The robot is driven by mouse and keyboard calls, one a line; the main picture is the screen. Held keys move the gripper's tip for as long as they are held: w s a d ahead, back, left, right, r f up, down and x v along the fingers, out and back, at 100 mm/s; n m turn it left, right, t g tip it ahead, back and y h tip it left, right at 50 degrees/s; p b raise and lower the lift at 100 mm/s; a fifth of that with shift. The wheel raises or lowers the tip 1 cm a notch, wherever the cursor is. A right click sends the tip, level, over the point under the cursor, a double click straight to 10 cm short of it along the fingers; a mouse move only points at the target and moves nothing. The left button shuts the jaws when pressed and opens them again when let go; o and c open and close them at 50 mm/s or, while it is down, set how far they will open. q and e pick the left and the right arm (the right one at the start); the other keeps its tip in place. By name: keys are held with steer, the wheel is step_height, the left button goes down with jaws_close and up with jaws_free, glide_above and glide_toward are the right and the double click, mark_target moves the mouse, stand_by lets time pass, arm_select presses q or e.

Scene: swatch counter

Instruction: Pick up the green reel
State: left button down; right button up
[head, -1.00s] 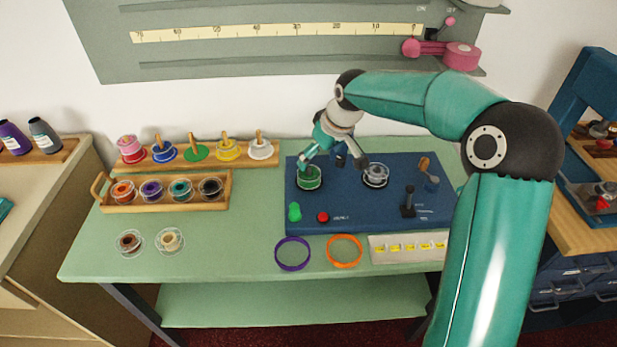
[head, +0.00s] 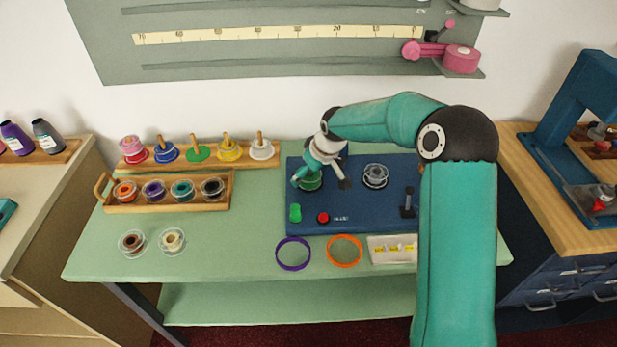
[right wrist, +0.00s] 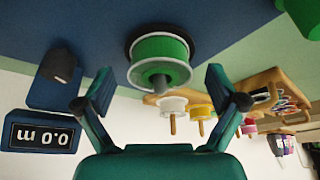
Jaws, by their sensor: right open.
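The green reel (head: 310,183) sits on the left spindle of the blue winder board, partly hidden by my right gripper. My right gripper (head: 320,184) is open just above and around it, with nothing held. In the right wrist view the green reel (right wrist: 160,62) with pale flanges lies between and a little beyond the spread fingers (right wrist: 160,82), with a gap on both sides. A grey spindle end points out of its middle. My left gripper is not in view.
The blue board (head: 340,212) also carries a clear reel (head: 375,176), a green knob (head: 295,212) and a red button (head: 323,217). A peg rack (head: 265,161) and a wooden tray (head: 130,208) of reels stand left. Purple (head: 293,268) and orange (head: 344,265) rings lie in front.

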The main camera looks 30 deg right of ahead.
steer(key=c, duration=1.2)
steer(key=shift+r, duration=0.15)
